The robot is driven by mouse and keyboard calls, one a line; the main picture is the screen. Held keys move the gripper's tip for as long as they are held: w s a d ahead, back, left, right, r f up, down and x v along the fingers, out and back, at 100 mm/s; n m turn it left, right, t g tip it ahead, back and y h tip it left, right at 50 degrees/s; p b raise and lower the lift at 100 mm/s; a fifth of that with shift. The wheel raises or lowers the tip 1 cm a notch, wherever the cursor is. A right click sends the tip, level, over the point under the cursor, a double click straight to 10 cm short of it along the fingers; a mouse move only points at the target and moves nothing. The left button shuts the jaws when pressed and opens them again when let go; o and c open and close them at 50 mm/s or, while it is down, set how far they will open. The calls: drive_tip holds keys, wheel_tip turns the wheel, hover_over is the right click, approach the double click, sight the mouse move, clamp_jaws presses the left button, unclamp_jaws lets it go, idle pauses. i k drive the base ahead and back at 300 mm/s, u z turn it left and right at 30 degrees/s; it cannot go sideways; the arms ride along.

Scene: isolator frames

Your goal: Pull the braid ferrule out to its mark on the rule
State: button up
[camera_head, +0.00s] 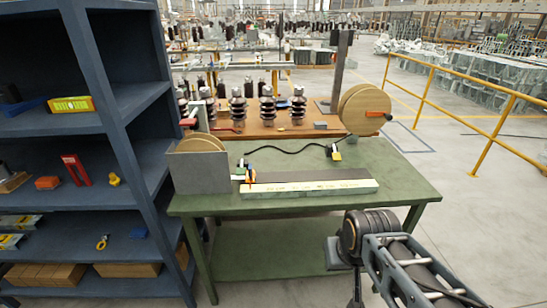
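A long pale rule (310,189) with yellowish marks lies along the front of the green table (400,180). A dark flat strip (310,176) runs just behind it. A small orange and black piece (250,174), which looks like the braid ferrule, sits at the rule's left end, close to the grey box (200,172). A tan reel (200,143) shows above that box. The braid itself is too small to make out. My arm reaches in from the lower right, in front of the table; no gripper fingers show.
A dark blue shelf rack (140,140) stands close on the left. A large wooden reel (362,108) on a post stands at the table's back right. A black cable (290,151) and a yellow padlock-like item (336,154) lie behind the strip. The table's right end is clear.

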sight(251, 173)
drive_tip(key=u, duration=0.3)
drive_tip(key=i, duration=1.1)
drive_tip(key=u, duration=0.7)
